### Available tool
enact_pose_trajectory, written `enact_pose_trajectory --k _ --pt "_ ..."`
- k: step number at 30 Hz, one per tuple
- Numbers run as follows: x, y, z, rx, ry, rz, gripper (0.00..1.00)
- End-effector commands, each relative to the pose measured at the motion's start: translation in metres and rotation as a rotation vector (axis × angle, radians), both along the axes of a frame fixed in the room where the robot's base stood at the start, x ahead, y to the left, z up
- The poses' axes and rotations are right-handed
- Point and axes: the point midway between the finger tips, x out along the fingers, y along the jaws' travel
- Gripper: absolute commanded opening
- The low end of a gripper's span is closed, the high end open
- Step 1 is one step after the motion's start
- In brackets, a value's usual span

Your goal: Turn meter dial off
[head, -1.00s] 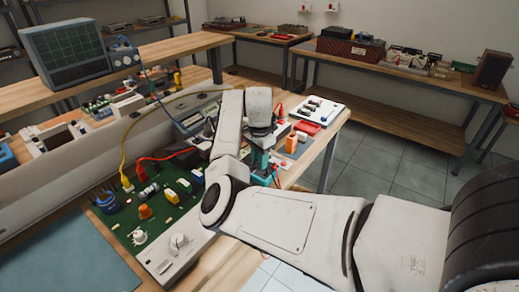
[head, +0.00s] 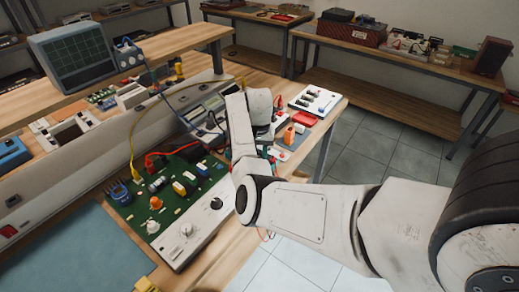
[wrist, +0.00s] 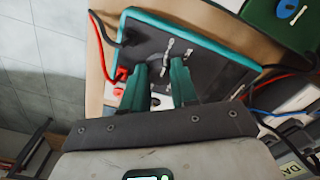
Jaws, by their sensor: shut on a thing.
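The meter (wrist: 205,48) lies in the wrist view with a dark face and a teal rim. Red and black leads run to it. My gripper (wrist: 161,88) reaches over its face with two teal fingers. They are shut on the meter's dial (wrist: 160,99), a pale piece showing only partly between the fingers. The dial's markings and pointer cannot be read. In the head view my arm hides the gripper and most of the meter.
A green circuit board (head: 166,190) with several parts and a white panel with knobs (head: 190,238) lie left of my arm. An orange block (head: 289,136) and a white tray (head: 315,101) lie beyond it. Open tiled floor (head: 385,125) lies to the right.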

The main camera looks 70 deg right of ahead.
Motion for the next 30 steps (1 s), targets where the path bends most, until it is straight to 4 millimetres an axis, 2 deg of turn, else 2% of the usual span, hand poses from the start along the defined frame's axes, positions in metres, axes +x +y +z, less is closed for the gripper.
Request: enact_pose_trajectory --k 19,20,27,30 --pt "0.0000 -0.0007 0.0004 -0.002 -0.001 0.054 0.00" --pt "0.0000 -0.0007 0.0004 -0.002 -0.001 0.054 0.29" --pt "0.0000 -0.0006 0.0003 -0.002 -0.001 0.053 0.52" --pt "0.0000 -0.0005 0.0003 -0.002 -0.001 0.053 0.54"
